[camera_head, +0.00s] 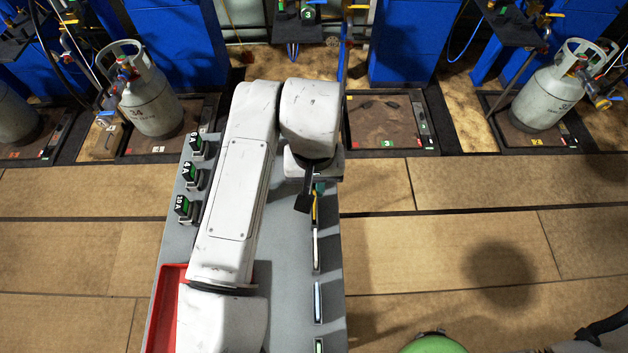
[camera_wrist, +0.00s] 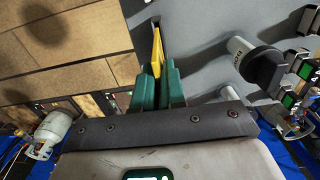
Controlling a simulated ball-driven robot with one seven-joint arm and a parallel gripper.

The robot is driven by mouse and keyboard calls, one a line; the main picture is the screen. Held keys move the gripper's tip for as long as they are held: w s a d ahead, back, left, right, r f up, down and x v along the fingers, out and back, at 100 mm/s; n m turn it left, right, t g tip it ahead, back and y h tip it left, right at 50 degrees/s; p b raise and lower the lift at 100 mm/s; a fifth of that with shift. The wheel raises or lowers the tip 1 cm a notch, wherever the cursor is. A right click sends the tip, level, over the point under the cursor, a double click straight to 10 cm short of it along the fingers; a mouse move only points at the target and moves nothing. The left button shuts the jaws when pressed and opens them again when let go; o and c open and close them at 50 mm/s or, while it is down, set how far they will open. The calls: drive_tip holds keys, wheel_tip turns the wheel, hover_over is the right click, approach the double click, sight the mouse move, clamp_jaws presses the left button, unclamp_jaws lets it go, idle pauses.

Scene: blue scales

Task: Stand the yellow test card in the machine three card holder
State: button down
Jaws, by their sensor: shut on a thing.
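The yellow test card (camera_wrist: 157,52) is upright on edge between the green fingers of my gripper (camera_wrist: 158,88) in the wrist view. My gripper is shut on it. In the head view my gripper (camera_head: 318,188) is at the right side of the grey bench top, mostly hidden by my arm, and only a thin strip of the yellow card (camera_head: 315,208) shows. The card is beside a slot in the bench top; I cannot tell whether it touches it. A black unit marked 3 (camera_head: 308,14) hangs at the top centre. I cannot make out its card holder.
The grey bench top (camera_head: 331,270) has a row of narrow slots on its right and black labelled blocks (camera_head: 187,174) on its left. A red tray (camera_head: 168,300) is at its lower left. Grey gas cylinders (camera_head: 150,105) stand by blue machines behind.

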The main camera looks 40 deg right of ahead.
drive_tip(key=shift+f+b, duration=1.1)
drive_tip(key=shift+f, duration=0.75)
drive_tip(key=shift+f+b, duration=0.6)
drive_tip(key=shift+f, duration=0.3)
drive_tip(key=c, duration=1.1)
unclamp_jaws()
wheel_tip(320, 180, up, 11)
drive_tip(key=shift+f+b, duration=0.1)
drive_tip(key=shift+b, duration=0.2)
